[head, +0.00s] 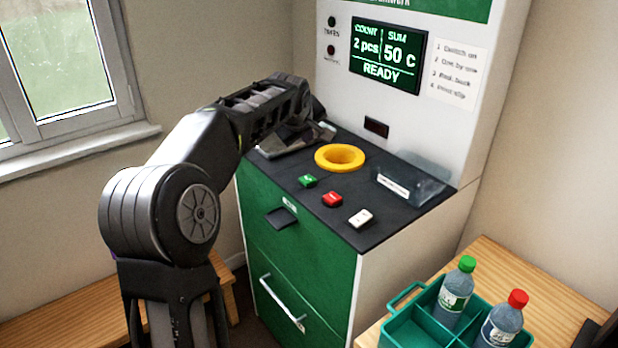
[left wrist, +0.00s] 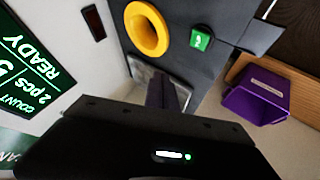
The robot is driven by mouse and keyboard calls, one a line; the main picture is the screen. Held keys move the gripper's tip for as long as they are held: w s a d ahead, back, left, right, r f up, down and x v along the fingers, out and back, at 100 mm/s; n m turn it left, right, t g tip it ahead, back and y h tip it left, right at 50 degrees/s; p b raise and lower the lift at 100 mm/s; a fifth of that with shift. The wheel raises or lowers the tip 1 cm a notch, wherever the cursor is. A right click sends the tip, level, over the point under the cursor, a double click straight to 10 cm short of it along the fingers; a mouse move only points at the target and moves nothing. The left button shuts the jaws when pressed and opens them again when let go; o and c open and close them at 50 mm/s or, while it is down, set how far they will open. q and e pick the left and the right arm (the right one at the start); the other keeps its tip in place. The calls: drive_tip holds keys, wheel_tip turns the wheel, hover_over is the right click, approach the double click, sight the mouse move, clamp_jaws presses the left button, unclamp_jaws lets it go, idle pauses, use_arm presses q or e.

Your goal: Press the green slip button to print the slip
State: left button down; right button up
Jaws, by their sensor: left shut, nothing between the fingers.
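The green slip button (head: 308,181) sits on the machine's dark top, left of a red button (head: 332,199) and a white one (head: 360,218). It also shows unobstructed in the left wrist view (left wrist: 202,38). My left gripper (head: 297,136) is shut and empty over the back left of the top, behind and left of the green button and apart from it. Its narrow fingers show in the left wrist view (left wrist: 166,95). The display (head: 387,56) reads 2 pcs, 50 c, READY. My right gripper is not in view.
A yellow ring (head: 340,157) stands between my left gripper and the clear bin (head: 412,184). A teal crate (head: 400,330) with two bottles stands on the wooden table at right. A purple bin (left wrist: 258,97) shows in the left wrist view. The space above the buttons is clear.

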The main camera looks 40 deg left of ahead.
use_arm(q)
drive_tip(key=b, duration=0.6)
hover_over(307, 180)
wheel_tip(307, 180, down, 8)
drive_tip(key=shift+r, duration=0.1)
drive_tip(key=shift+f+b, duration=0.45)
drive_tip(key=shift+f, duration=0.1)
idle(1.3)
drive_tip(key=shift+f+b, duration=0.4)
drive_tip(key=shift+b, duration=0.05)
